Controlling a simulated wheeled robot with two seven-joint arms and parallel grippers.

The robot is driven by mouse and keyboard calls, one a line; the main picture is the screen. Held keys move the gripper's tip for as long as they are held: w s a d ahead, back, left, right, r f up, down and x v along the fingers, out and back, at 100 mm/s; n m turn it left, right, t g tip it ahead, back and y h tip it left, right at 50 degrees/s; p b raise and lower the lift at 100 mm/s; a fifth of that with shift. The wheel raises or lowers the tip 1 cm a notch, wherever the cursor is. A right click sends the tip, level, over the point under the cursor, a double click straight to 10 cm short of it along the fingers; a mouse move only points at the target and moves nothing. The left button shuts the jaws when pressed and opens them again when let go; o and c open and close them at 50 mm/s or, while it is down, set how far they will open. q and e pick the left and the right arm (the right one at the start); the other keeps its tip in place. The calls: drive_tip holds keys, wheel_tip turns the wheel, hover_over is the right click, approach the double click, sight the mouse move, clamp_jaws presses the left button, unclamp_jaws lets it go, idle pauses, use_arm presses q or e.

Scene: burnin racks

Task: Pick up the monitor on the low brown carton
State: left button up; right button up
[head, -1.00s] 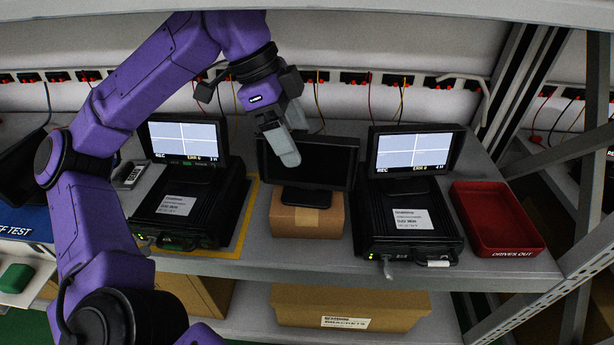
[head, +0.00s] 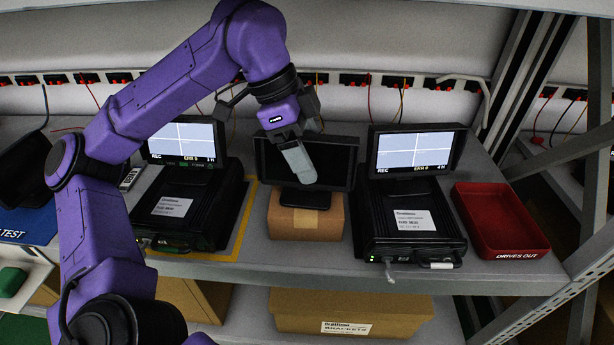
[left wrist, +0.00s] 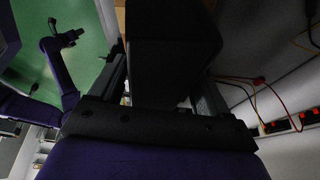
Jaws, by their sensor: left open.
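The monitor (head: 335,165) is a dark, blank-screened display on a stand, upright on the low brown carton (head: 292,225) between two recorder units. My left gripper (head: 299,160) is open at the monitor's left part, with a grey finger in front of its screen. In the left wrist view my open left gripper (left wrist: 160,85) has a dark body, apparently the monitor (left wrist: 168,55), between its fingers. The far finger is hidden in the head view. A small purple arm with a dark end, apparently my right gripper (left wrist: 62,38), shows in the left wrist view; its jaws are unclear.
Black units with lit screens stand close on the left (head: 185,205) and right (head: 412,220) of the carton. A red tray (head: 500,222) lies at the right. A shelf hangs overhead, and cables run along the back wall.

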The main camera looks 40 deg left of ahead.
idle(0.3)
use_arm(q)
clamp_jaws()
